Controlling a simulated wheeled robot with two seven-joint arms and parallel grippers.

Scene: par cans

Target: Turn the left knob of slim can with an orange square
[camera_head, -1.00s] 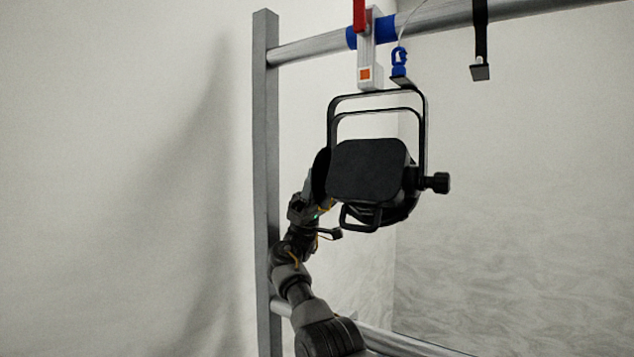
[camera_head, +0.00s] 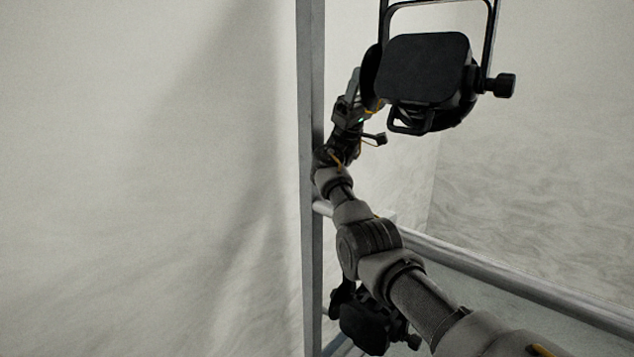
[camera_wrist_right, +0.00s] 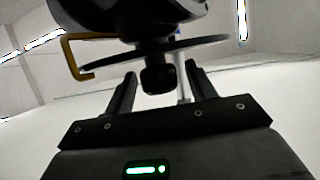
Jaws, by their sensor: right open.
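The black slim can (camera_head: 425,68) hangs in its yoke at the upper right of the head view. The clamp above it is out of frame now. A knob (camera_head: 500,85) sticks out on its right side. The left knob is hidden in the head view, but a dark knob (camera_wrist_right: 158,79) shows in the right wrist view. My right gripper (camera_head: 358,84) is at the can's left side. In the wrist view its fingers (camera_wrist_right: 162,75) are open, one on each side of the knob, with gaps visible. My left gripper is not in view.
A grey upright post (camera_head: 311,180) stands just left of my right arm. A lower rail (camera_head: 520,288) runs behind the arm towards the right. Another black can (camera_head: 365,325) is low down, partly behind my arm. Pale walls surround the frame.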

